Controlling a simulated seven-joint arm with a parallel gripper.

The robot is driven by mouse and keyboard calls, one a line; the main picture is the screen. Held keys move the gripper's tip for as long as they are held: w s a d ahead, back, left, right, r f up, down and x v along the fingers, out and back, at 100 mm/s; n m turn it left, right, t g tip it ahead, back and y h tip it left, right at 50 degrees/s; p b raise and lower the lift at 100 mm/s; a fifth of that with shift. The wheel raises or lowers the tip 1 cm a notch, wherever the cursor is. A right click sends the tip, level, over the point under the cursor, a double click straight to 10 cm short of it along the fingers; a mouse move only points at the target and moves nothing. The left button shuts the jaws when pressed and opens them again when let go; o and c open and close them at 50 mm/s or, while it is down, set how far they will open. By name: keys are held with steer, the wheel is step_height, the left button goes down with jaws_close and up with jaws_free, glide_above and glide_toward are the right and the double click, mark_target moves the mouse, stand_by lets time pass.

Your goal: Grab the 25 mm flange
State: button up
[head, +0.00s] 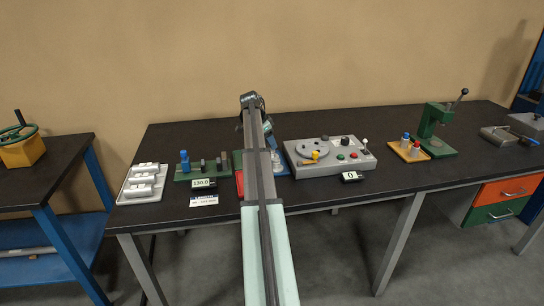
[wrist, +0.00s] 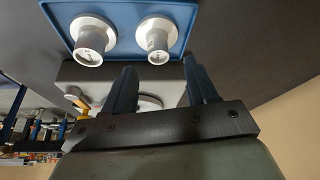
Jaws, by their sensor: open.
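In the wrist view two flanges, each a white disc with a grey hub, sit side by side in a blue tray (wrist: 120,15). The left flange (wrist: 92,36) looks wider in the hub than the right flange (wrist: 156,40). Marks on the hubs are too small to read, so I cannot tell which is 25 mm. My gripper (wrist: 160,66) is open with nothing between its fingers. Its fingertips lie just below the tray in the picture, apart from both flanges. In the head view my arm hides most of the blue tray (head: 279,171).
On the dark table (head: 320,192), a grey control box (head: 325,166) with a disc and knobs stands right of the blue tray. A green fixture (head: 182,175) and a tray of white parts (head: 126,196) are left. A green press (head: 436,146) stands far right.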

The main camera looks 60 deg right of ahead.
mark_target(272, 153)
steer(key=shift+x, duration=2.55)
steer(key=shift+a, duration=0.15)
steer(key=shift+c, duration=0.4)
jaws_close()
